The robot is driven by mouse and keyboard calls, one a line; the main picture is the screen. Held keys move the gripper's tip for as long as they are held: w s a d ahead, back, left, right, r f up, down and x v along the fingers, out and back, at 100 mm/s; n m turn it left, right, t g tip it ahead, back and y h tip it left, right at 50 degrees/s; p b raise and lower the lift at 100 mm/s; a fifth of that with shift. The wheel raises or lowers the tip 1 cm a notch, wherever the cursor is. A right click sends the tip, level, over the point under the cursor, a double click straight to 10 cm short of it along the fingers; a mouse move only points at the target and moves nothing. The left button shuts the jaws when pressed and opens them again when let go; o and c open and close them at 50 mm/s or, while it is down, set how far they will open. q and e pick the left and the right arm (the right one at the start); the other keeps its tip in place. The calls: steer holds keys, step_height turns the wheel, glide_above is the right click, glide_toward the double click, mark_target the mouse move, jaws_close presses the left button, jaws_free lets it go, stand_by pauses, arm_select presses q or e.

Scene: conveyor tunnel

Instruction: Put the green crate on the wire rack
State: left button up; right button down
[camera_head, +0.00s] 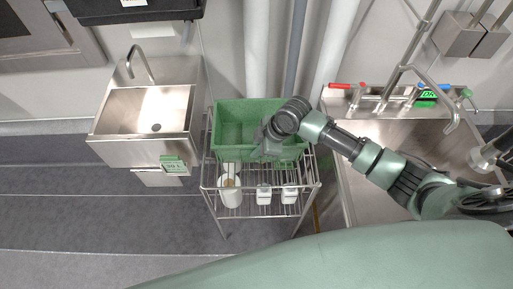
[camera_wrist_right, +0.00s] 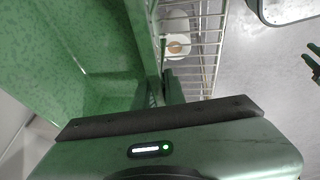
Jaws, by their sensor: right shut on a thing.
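The green crate (camera_head: 231,132) is open-topped, looks empty and sits over the back part of the wire rack (camera_head: 312,184). It looks level; I cannot tell whether its base rests on the rack. My right gripper (camera_head: 266,146) is shut on the crate's front wall. In the right wrist view the crate (camera_wrist_right: 95,45) fills the left side, the dark fingers (camera_wrist_right: 160,92) are at its wall, and the rack's wires (camera_wrist_right: 205,45) show beside it. My left gripper is not in the head view.
White containers (camera_head: 263,194) show through the rack's front wires. A small steel sink (camera_head: 150,112) stands left of the rack and a large steel basin (camera_head: 420,140) right of it. Pipes (camera_head: 257,50) run up the wall behind. Grey floor (camera_head: 100,215) is clear at front left.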

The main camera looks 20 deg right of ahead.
steer(key=shift+r, duration=0.1)
steer(key=c, duration=1.9)
jaws_free()
steer(key=shift+f, duration=0.2)
steer(key=o, duration=0.4)
steer(key=shift+r, duration=0.15)
steer(key=b+v, duration=0.1)
steer(key=v, duration=1.1)
steer(key=shift+s, duration=0.1)
